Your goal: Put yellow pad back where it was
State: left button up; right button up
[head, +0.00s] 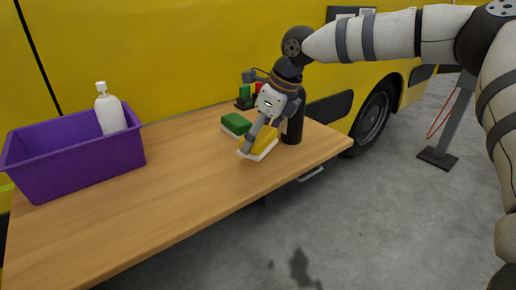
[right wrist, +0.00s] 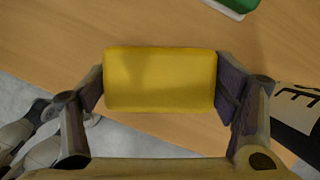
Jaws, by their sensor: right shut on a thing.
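The yellow pad (head: 262,143) is a yellow block with a white underside in the head view. My right gripper (head: 258,138) comes down on it near the table's right end. In the right wrist view the yellow pad (right wrist: 160,80) sits between both fingers of the right gripper (right wrist: 160,85), which touch its two short sides. I cannot tell whether the pad rests on the table or is just above it. A green pad (head: 236,124) with a white underside lies just behind and left of it. My left gripper is not in view.
A purple bin (head: 75,165) with a white pump bottle (head: 110,113) stands at the table's left. A black cylinder (head: 291,125) stands right beside my right gripper. Small green and red items (head: 245,95) are behind. The wooden table's (head: 150,195) middle is clear.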

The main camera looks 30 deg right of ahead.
jog(key=f, duration=0.3)
jog(key=shift+w+d+f, duration=0.1)
jog(key=shift+d+f, duration=0.05)
jog(key=shift+d, duration=0.05)
jog(key=shift+f, duration=0.25)
jog(key=shift+c, duration=0.5)
jog(key=o, duration=1.3)
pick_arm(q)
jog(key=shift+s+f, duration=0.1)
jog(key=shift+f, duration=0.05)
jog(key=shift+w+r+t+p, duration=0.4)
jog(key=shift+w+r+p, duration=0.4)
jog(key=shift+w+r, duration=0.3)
pick_arm(e)
jog(key=v, duration=1.2)
jog(key=shift+r, duration=0.2)
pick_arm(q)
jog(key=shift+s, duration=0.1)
pick_arm(e)
jog(key=shift+f, duration=0.1)
